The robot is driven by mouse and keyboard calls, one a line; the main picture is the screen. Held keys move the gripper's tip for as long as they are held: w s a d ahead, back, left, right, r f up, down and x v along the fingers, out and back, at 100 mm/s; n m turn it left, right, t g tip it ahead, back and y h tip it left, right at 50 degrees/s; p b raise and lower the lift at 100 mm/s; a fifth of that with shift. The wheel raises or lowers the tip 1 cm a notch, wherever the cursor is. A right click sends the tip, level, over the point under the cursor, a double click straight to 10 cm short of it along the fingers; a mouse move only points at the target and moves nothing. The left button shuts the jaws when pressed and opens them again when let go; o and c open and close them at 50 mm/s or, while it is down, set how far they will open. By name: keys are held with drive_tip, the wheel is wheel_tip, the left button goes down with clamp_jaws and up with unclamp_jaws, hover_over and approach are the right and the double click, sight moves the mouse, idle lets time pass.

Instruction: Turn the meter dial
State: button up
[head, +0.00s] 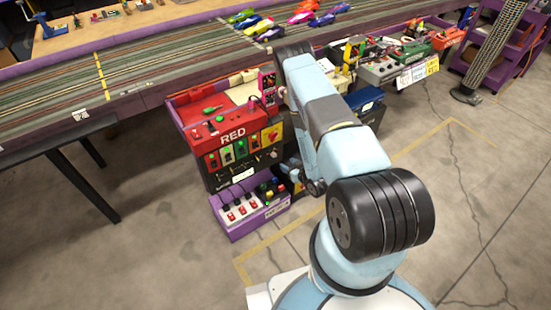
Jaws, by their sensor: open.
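The red control box (238,140) stands beside the track table, with a panel lettered RED, several coloured switches and a row of small dark knobs (245,166). I cannot tell which part is the meter dial; it may be too small or behind my arm. My arm reaches up from the base, bends at the top and comes down near the right side of the red box.
A purple box (250,207) with several switches and coloured buttons is low below the panel. Green (412,50) and grey (378,70) control boxes stand farther right. The slot track (150,60) crosses behind, with several toy cars.

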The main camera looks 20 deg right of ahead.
sight(275, 156)
drive_tip(key=x, duration=1)
drive_tip(key=shift+w+f, duration=0.2)
drive_tip(key=shift+w, duration=0.05)
drive_tip(key=shift+c, duration=0.2)
